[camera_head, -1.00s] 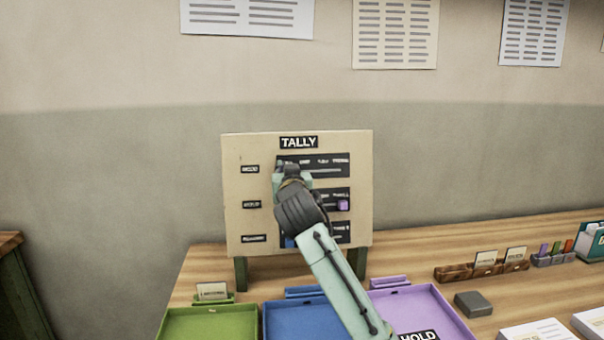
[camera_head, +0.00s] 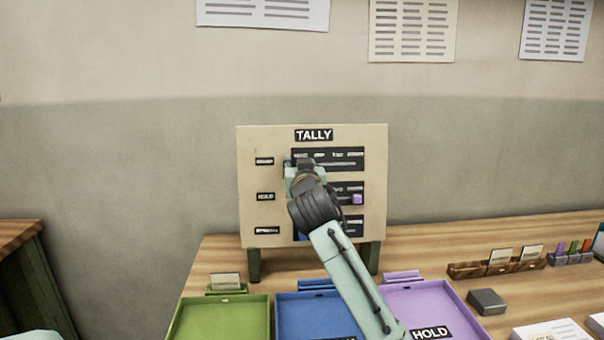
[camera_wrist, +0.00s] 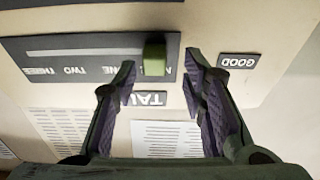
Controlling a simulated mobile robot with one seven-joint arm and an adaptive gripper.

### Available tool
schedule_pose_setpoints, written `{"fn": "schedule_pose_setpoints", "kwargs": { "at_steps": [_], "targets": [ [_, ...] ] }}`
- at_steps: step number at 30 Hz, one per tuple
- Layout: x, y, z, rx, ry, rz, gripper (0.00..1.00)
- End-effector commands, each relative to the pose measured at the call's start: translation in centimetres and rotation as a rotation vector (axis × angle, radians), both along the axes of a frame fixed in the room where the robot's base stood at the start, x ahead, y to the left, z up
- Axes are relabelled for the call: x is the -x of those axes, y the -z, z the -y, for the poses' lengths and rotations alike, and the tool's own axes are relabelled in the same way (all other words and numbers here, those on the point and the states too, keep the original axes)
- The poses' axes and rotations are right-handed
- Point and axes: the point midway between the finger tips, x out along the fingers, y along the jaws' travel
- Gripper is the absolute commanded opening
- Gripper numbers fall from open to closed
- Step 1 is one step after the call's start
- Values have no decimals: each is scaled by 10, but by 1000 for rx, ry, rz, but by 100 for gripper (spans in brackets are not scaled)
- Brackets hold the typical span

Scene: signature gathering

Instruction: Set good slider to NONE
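The beige TALLY board (camera_head: 252,222) stands upright on the table. Its top row is the good slider, a dark panel (camera_head: 350,154) that is partly hidden by my gripper (camera_head: 296,163) in the head view. The wrist view is upside down. There the green knob (camera_wrist: 155,57) sits at the end of the slot nearest the GOOD label (camera_wrist: 238,62), past the labels THREE, TWO and one that reads partly as ONE. Any label behind the knob is hidden. My gripper (camera_wrist: 160,75) is open, its fingers spread on either side of the knob with gaps to both.
The hold row below has a purple knob (camera_head: 357,199). Green (camera_head: 190,325), blue (camera_head: 284,325) and purple (camera_head: 465,315) trays lie in front of the board. A grey block (camera_head: 486,301) and card holders (camera_head: 465,270) are on the right. The wall is behind.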

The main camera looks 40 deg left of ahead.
Motion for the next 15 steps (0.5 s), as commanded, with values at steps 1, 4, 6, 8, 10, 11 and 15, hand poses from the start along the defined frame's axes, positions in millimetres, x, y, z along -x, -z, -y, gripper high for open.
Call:
{"fn": "schedule_pose_setpoints", "kwargs": {
  "at_steps": [1, 4, 6, 8, 10, 11, 15],
  "targets": [
    [5, 0, 6, -2, 0, 1, 38],
    [19, -1, 22, -3, -1, 1, 38],
    [29, 0, 34, -4, -2, 0, 38],
    [38, 0, 44, -4, -2, 0, 38],
    [47, -1, 55, -3, -2, 1, 38],
    [50, -1, 59, -2, -1, 1, 38],
    [64, -1, 74, -2, -2, 1, 38]
  ]
}}
